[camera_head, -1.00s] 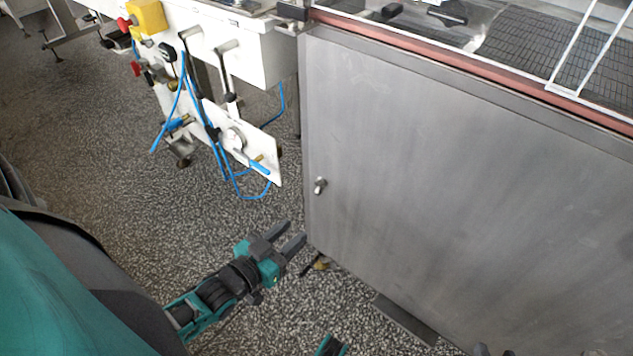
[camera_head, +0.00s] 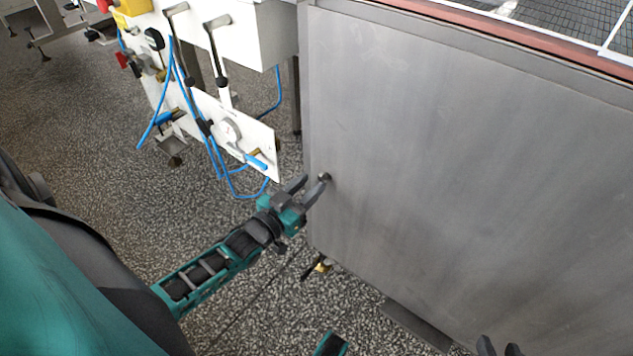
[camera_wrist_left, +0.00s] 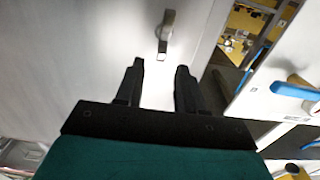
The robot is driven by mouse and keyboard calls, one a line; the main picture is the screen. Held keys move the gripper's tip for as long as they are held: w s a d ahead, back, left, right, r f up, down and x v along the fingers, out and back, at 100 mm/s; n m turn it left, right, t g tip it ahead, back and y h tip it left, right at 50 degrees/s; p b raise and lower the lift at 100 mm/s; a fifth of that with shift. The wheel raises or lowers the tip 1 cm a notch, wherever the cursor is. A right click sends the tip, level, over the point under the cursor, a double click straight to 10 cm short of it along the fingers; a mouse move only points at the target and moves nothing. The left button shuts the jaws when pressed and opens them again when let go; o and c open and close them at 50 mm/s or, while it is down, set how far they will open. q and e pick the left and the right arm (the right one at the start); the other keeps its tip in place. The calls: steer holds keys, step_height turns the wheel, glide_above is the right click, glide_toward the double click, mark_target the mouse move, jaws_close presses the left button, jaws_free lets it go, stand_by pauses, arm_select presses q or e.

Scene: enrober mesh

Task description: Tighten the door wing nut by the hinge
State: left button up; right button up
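The wing nut (camera_head: 324,176) is a small metal piece on the left edge of the grey steel door (camera_head: 450,170). In the left wrist view the wing nut (camera_wrist_left: 165,32) stands out from the pale door face, beyond my fingertips and between their lines. My left gripper (camera_head: 312,184) is open, its fingers pointing at the door just beside the wing nut; one fingertip partly overlaps it in the head view. In the left wrist view both fingers (camera_wrist_left: 158,75) are apart with nothing between them. The fingertips of my right gripper (camera_head: 498,348) show at the bottom edge, apart.
A white machine panel (camera_head: 240,130) with blue hoses (camera_head: 185,110) and levers hangs left of the door. A small yellow and black item (camera_head: 318,266) is low by the door's bottom corner. Speckled floor (camera_head: 90,120) lies open at left.

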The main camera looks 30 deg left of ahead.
mark_target(319, 177)
arm_select(q)
steer(key=shift+w+d+b, duration=0.15)
steer(key=shift+w+b, duration=0.2)
steer(key=shift+w, duration=1.4)
jaws_close()
